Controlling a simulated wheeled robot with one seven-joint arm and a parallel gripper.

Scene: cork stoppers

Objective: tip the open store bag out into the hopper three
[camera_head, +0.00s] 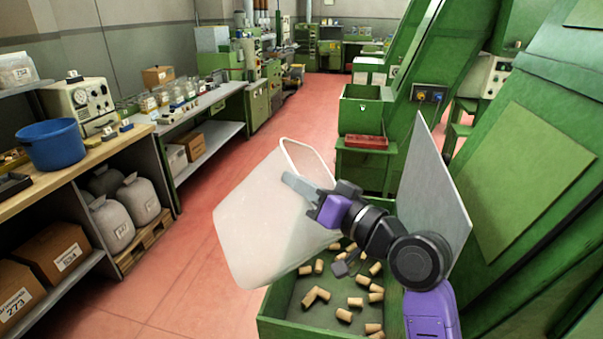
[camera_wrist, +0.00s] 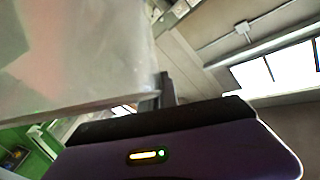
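The store bag (camera_head: 265,225) is a pale, translucent bag, tilted, with its rim (camera_head: 305,152) at the upper right and its far end at the lower left. No corks show through its wall. My gripper (camera_head: 303,187) is shut on the bag near the rim. In the wrist view the bag (camera_wrist: 75,60) fills the upper left, beside a dark finger. A green open hopper (camera_head: 290,329) stands below and right of the bag, with several cork stoppers (camera_head: 322,293) loose on its floor. The bag and my arm hide part of the hopper. No number shows on it.
A grey upright panel (camera_head: 432,190) stands behind my arm, next to a large green machine (camera_head: 530,170). Another green hopper (camera_head: 360,112) stands farther back. A bench with a blue tub (camera_head: 52,146) and sacks (camera_head: 112,222) is at left. The red floor between is clear.

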